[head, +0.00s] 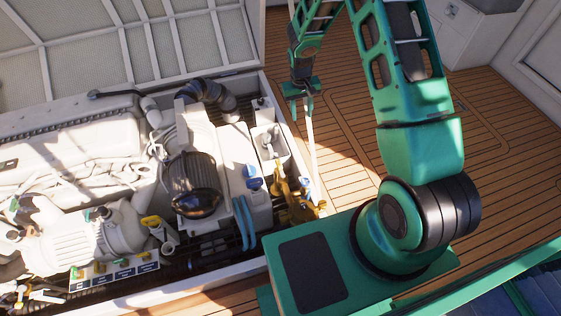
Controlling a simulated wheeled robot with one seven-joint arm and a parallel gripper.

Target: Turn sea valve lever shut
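A brass valve assembly (293,202) stands at the right side of the open engine hatch, low beside the hatch's edge. A blue handle-like part (253,178) sits just left of the brass. I cannot tell which part is the sea valve lever or how far it is turned. My gripper (302,108) hangs pointing down near the hatch's right edge, above and beyond the brass assembly in the picture and apart from it. It is small and partly shadowed, so its finger gap is unclear. I see nothing clearly held in it.
The engine (70,150) fills the hatch on the left, with a black ribbed hose (210,95) and a dark round filter (192,180). Blue hoses (243,222) run left of the brass. A yellow handle (151,222) is farther left. Open wooden deck (350,130) lies right of the hatch.

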